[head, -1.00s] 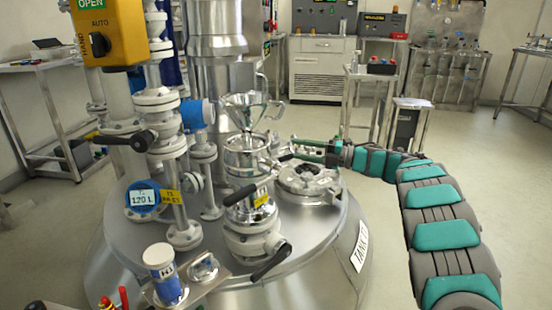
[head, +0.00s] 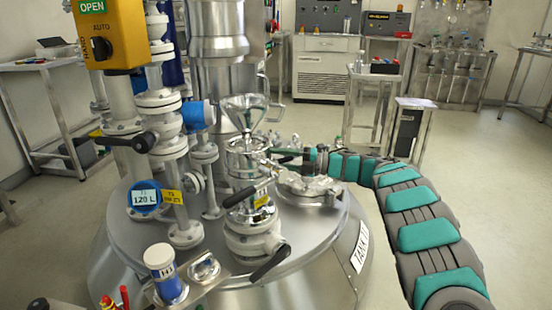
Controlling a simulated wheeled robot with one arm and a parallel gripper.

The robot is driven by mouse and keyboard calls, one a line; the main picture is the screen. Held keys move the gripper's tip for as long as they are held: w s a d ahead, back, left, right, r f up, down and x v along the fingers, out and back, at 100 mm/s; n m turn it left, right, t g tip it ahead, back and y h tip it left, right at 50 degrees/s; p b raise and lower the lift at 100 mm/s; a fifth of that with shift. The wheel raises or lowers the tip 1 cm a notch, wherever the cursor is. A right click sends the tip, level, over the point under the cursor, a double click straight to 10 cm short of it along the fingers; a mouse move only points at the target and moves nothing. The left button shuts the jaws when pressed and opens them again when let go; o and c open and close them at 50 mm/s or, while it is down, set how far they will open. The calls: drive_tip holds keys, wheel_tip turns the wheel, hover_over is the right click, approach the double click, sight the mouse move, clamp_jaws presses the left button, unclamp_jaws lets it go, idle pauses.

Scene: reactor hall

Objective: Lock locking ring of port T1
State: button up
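Port T1, with a small yellow label (head: 262,201), stands at the front of the tank lid. It has a white flanged valve body (head: 250,237) and black handles. A shiny metal vessel (head: 246,158) with a funnel (head: 243,108) on top sits upright on the port. The locking ring seems to be the metal collar (head: 249,185) under the vessel; I cannot tell whether it is locked. My gripper (head: 299,161) is just right of the vessel, at collar height or slightly above. Its fingers are small and partly hidden, so their opening and any contact are unclear.
A round metal hatch (head: 306,188) lies on the lid below my gripper. White pipework (head: 172,145) with a blue gauge (head: 144,199) stands left of the port. A blue-and-white cylinder (head: 165,273) is in front. The floor at right is clear.

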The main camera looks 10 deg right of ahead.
clamp_jaws()
idle(0.3)
idle(1.1)
